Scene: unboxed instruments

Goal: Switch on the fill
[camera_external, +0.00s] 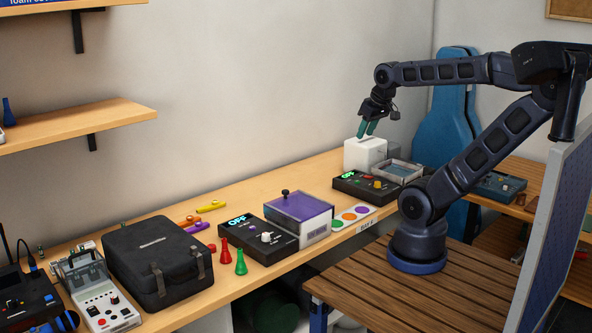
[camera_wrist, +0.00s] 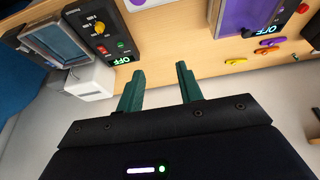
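No label reading "fill" is legible. A black control box (camera_external: 364,187) with a lit green display stands under my arm; its yellow knob (camera_wrist: 100,28), red and green buttons and "OFF" display (camera_wrist: 122,60) show in the wrist view. A second black control box (camera_external: 259,240) has a white knob and reads "OFF"; it stands against a purple-topped box (camera_external: 299,206), and its display also shows in the wrist view (camera_wrist: 268,30). My gripper (camera_external: 367,129) is open and empty above a white box (camera_external: 365,153); its green fingers (camera_wrist: 159,88) point toward the bench edge, apart from both control boxes.
A clear-topped tray (camera_external: 397,172) stands beside the first control box. A card with coloured discs (camera_external: 354,217) lies in front. Red and green pawns (camera_external: 241,262), a black case (camera_external: 160,255) and a white instrument (camera_external: 106,308) stand to the left. The wall rises behind the bench.

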